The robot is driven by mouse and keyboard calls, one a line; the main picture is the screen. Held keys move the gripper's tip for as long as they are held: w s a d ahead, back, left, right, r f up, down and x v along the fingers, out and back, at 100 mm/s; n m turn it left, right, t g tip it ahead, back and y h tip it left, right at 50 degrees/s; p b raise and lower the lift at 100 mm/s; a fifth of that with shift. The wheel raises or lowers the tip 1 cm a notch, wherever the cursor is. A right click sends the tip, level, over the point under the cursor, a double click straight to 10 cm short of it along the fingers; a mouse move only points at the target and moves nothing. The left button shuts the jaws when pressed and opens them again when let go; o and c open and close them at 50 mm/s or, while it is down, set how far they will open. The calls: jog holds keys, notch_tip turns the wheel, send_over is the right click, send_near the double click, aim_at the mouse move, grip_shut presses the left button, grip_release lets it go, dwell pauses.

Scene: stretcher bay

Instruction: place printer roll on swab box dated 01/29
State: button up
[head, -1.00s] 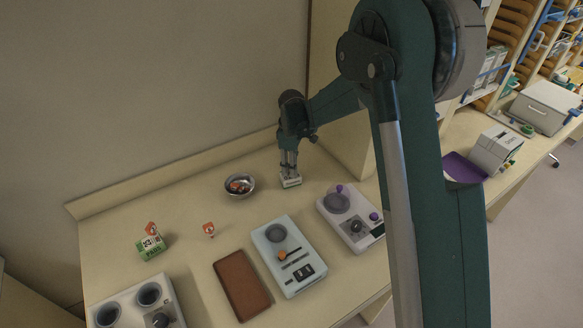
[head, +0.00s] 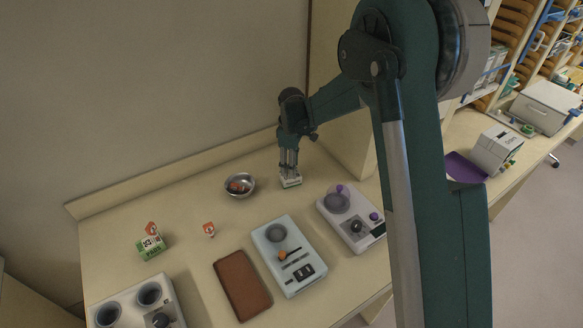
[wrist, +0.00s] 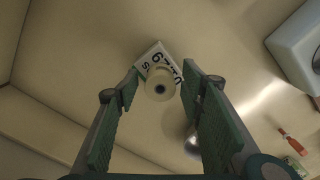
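A pale printer roll (wrist: 160,83) shows end-on in the wrist view, between my two fingers, with a dark hole in its end. Below it is a white box with black characters (wrist: 153,61). The roll covers part of the label, so I cannot read the whole date. The roll appears to rest upright on the box. My gripper (wrist: 160,85) is open, with a small gap on each side of the roll. In the head view, my gripper (head: 289,165) points down right over the white and green box (head: 291,182); the roll is hard to make out there.
A metal bowl (head: 239,186) stands left of my gripper. A green-and-white box (head: 151,247) with an orange-and-white item on top is at the left. A small orange-and-white item (head: 209,229), a brown pad (head: 242,284) and device trays (head: 289,256) (head: 350,215) occupy the table.

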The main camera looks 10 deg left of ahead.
notch_tip(320, 180, up, 11)
jog(key=shift+r, duration=0.15)
dwell(0.4)
dwell(0.5)
jog(key=s+d+r+m+t, duration=0.1)
jog(key=s+d+r+m, duration=0.2)
jog(key=s+d+r, duration=0.4)
jog(key=s+d+r+m+t, duration=0.15)
jog(key=d+r, duration=0.25)
jog(key=d, duration=0.5)
jog(key=s+d+r+m+t, duration=0.1)
jog(key=s+d+r+m, duration=0.2)
jog(key=s+d+r, duration=0.45)
jog(key=s+d+f+m+t, duration=0.2)
jog(key=s+d+m, duration=0.2)
jog(key=s+d, duration=0.5)
jog(key=s+d+f+m+t, duration=0.1)
jog(key=s+d+f+m, duration=0.1)
jog(key=s+d+m, duration=0.3)
jog(key=s+d, duration=0.4)
jog(key=s, duration=0.4)
jog(key=shift+d+f+t, duration=0.15)
jog(key=shift+f+t, duration=0.05)
jog(key=shift+t, duration=0.15)
